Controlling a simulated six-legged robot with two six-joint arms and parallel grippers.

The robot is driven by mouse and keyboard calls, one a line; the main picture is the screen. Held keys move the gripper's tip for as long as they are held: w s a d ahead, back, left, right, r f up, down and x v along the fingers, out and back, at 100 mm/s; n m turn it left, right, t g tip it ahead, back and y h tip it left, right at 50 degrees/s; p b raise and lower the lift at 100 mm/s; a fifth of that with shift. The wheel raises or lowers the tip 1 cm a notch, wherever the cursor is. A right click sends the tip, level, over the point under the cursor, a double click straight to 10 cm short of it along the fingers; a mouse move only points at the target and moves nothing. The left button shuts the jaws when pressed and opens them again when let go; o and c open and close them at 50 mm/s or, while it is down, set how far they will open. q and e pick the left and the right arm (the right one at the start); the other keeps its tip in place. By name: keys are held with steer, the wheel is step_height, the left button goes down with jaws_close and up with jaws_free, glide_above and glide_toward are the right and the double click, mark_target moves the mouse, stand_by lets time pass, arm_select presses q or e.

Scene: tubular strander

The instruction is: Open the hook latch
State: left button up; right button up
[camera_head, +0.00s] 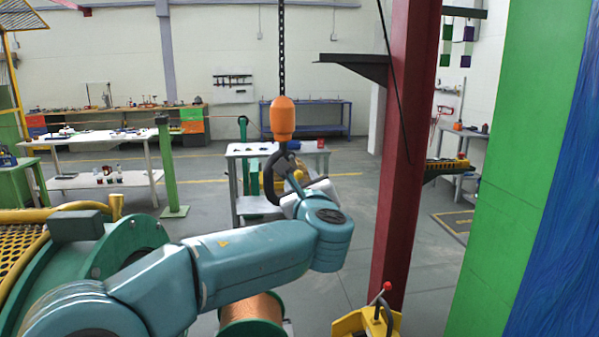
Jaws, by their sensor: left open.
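An orange hook block (282,118) hangs on a dark chain (282,45) in the middle of the camera_head view. Below it hangs a dark curved hook (270,178), its bend to the left. My left arm reaches in from the lower left, and my left gripper (296,184) is at the hook's right side, close to its opening. The gripper is open. Its fingers are small and partly hidden by my wrist. The latch cannot be told apart from the hook and fingers, and I cannot tell whether they touch. My right gripper is not in view.
A red column (402,160) stands right of the hook, with a green panel (522,150) beyond it. A grey workbench (238,150) stands behind the hook. Below my arm are a copper-coloured wire spool (252,308) and a yellow box (350,323) with a red-knobbed lever (386,287).

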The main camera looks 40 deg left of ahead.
mark_target(300, 177)
arm_select(q)
steer(key=x, duration=0.3)
steer(key=shift+r+p, duration=0.1)
steer(key=shift+p, duration=0.2)
steer(key=shift+w+a, duration=0.25)
steer(key=shift+a, duration=0.25)
steer(key=shift+w, duration=0.15)
jaws_close()
